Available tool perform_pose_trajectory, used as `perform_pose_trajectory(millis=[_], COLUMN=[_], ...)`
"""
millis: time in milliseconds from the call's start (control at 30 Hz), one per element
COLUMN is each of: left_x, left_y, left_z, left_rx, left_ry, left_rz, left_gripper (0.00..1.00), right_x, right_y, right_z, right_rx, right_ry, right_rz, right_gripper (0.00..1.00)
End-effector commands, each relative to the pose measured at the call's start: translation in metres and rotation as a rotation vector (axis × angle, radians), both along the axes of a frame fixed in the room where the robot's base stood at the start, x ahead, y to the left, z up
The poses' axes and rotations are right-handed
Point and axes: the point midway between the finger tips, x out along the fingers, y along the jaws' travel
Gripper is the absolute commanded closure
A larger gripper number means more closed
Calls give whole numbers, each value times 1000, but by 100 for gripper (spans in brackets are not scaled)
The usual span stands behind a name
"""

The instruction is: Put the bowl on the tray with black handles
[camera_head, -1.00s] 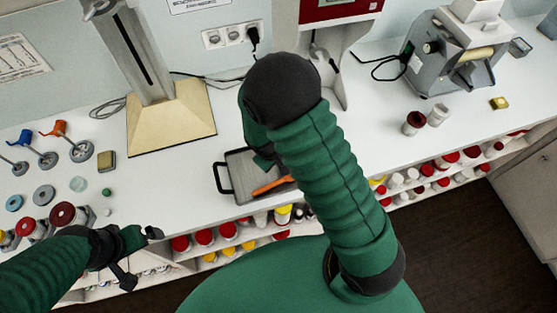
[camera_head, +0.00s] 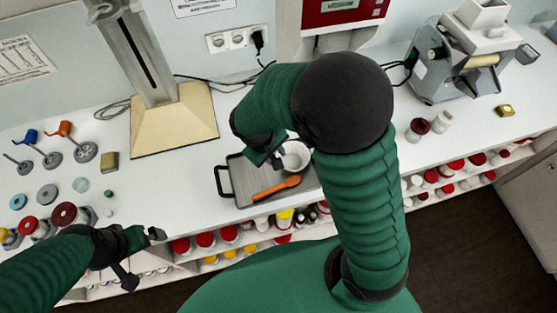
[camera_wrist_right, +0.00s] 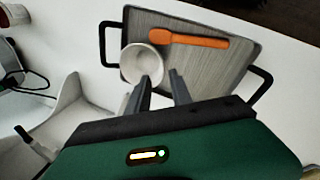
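The white bowl (camera_head: 295,156) is upright at the far right part of the grey tray (camera_head: 243,177). In the right wrist view the bowl (camera_wrist_right: 142,63) lies over the tray (camera_wrist_right: 215,68) by its left edge, near one black handle. Whether its base rests fully flat cannot be told. My right gripper (camera_head: 272,158) is at the bowl's left side in the head view. In the wrist view its fingers (camera_wrist_right: 162,80) are apart; one overlaps the bowl's rim, and tray shows between them. My left gripper (camera_head: 142,258) is at the counter's front edge, away from the tray; its fingers look spread and empty.
An orange spatula-like tool (camera_head: 277,188) lies on the tray. A beige-based stand (camera_head: 175,120) is behind left, and a red-panelled machine (camera_head: 335,12) behind. Small cups (camera_head: 418,128) stand to the right. Jars fill the shelf below the counter.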

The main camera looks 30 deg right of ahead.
Motion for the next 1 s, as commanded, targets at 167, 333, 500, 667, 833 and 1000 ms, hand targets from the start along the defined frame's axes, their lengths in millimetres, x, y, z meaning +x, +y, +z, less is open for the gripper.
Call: perform_pose_trajectory(millis=[167,333,500,667,833,1000], left_x=[0,0,0,0,0,0], left_y=[0,0,0,0,0,0], left_z=[0,0,0,-2,-30,-30], left_rx=[0,0,0,0,0,0], left_ry=[0,0,0,0,0,0], left_rz=[0,0,0,0,0,0], left_gripper=[0,0,0,0,0,0], right_x=[-13,-63,-73,-72,-72,-72], right_y=[7,12,13,13,14,14], right_z=[17,28,31,28,0,0], right_rx=[53,283,335,333,333,333], right_ry=[-9,-127,-183,-179,-179,-179], right_rz=[-24,-160,-203,-201,-201,-201], right_gripper=[74,74,74,74,74,74])
